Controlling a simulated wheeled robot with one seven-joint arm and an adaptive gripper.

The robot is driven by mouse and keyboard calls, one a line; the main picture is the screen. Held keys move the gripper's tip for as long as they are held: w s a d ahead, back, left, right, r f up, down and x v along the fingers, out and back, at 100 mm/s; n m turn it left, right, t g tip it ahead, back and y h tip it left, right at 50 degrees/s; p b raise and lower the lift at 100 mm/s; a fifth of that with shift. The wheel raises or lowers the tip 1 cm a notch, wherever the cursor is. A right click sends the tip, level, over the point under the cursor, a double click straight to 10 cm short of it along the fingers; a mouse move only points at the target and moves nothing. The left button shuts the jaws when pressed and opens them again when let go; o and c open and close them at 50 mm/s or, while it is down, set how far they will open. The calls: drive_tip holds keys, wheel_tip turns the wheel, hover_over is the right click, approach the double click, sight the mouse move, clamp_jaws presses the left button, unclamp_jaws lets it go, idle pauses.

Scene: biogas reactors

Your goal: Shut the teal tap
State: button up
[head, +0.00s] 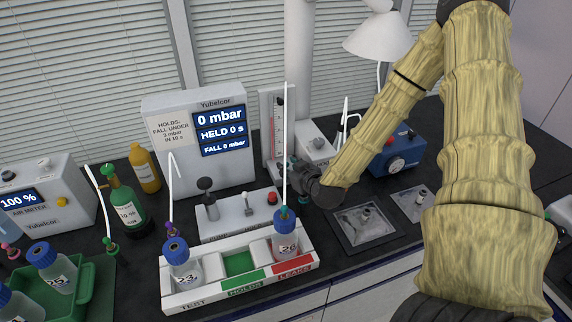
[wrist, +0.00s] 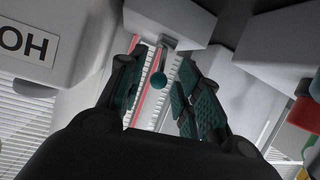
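The teal tap shows in the wrist view as a short grey lever with a round teal knob (wrist: 159,80), in front of a red-and-white scale. The lever hangs from a pale block at the top of that view. My gripper (wrist: 160,98) is open, with one dark, teal-padded finger on each side of the knob. Gaps show between the knob and both fingers. In the head view my gripper (head: 296,178) is at the lower part of the upright scale panel (head: 268,115), and the tap is hidden behind it.
A white rack (head: 240,292) with bottles 23 and 26 stands in front, bottle 26 (head: 286,243) close below my gripper. The pressure display box (head: 165,170) is left of the panel. A blue device (head: 385,160) and a clear bag (head: 365,222) lie to the right.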

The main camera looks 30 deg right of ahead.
drive_tip(key=shift+x, duration=1.45)
drive_tip(key=shift+p, duration=0.3)
clamp_jaws()
